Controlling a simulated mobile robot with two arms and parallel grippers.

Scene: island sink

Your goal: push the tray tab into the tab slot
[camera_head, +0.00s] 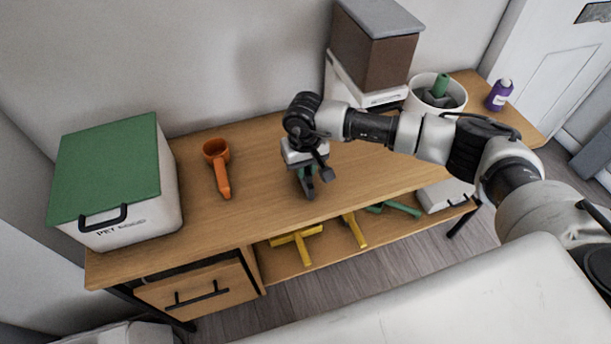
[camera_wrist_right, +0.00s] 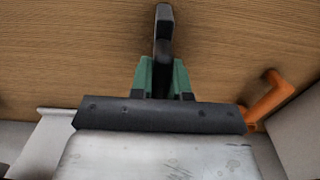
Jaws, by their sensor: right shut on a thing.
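My right gripper (camera_head: 307,185) points down over the middle of the wooden table, close to its top. My left gripper is not in view.
A white box with a green lid (camera_head: 105,175) stands at the table's left end. An orange scoop (camera_head: 221,175) lies left of the gripper. Behind are stacked boxes (camera_head: 372,50), a white bucket (camera_head: 437,80) and a purple bottle (camera_head: 498,96). Yellow pieces (camera_head: 297,240) lie on the lower shelf.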

